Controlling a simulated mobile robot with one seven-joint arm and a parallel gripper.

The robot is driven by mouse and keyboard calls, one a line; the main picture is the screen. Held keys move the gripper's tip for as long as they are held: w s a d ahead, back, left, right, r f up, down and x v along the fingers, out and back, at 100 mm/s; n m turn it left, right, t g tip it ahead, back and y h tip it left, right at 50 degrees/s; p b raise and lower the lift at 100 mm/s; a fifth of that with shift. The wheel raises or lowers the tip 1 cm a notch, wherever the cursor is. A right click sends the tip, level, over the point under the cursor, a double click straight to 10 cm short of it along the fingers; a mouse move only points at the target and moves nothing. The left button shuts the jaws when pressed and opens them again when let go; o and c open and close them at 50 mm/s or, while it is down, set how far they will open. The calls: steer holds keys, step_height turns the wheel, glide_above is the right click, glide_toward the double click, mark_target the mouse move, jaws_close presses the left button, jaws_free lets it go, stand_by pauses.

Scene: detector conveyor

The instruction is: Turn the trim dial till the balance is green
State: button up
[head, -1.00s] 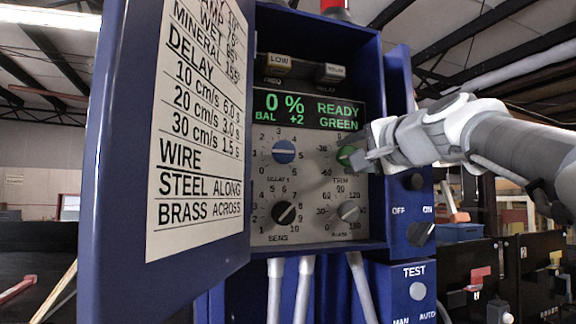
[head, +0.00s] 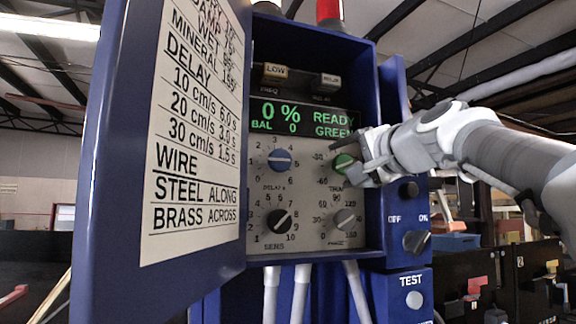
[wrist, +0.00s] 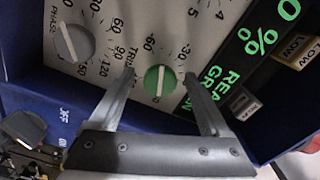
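The green trim dial (head: 343,163) sits at the right of the panel's upper dial row. It also shows in the wrist view (wrist: 159,80) with a pale pointer line along its face. My gripper (head: 368,158) is at its right in the head view and partly covers that side. In the wrist view my gripper (wrist: 160,74) is open, one finger on either side of the dial, with gaps between fingers and dial. The display (head: 303,117) reads 0 %, BAL 0, READY GREEN in green letters.
A blue dial (head: 280,160), a black SENS dial (head: 279,221) and a grey PHASE dial (head: 344,220) are close by. The open blue door (head: 110,150) with a printed chart stands at the left. A side box with switches (head: 408,215) is at the right.

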steer(key=shift+s, duration=0.1)
steer(key=b+v, duration=0.1)
steer(key=v, duration=1.6)
steer(key=a+f+n+g+h+p, duration=0.1)
steer(key=a+f+n+g+p, duration=0.2)
steer(key=f, duration=0.9)
steer(key=s+a+f+n+g+h+p, duration=0.1)
steer(key=s+f+n+g+h, duration=0.1)
steer(key=f, duration=1.2)
steer(key=s+a+f+n+g+h+p, duration=0.1)
steer(key=s+f+n+g, duration=0.4)
steer(key=f, duration=1)
steer(key=s+g+h+p, duration=0.1)
steer(key=s, duration=0.2)
steer(key=shift+s+g+h, duration=0.15)
steer(key=shift+g+h, duration=0.15)
steer(key=shift+f, duration=0.15)
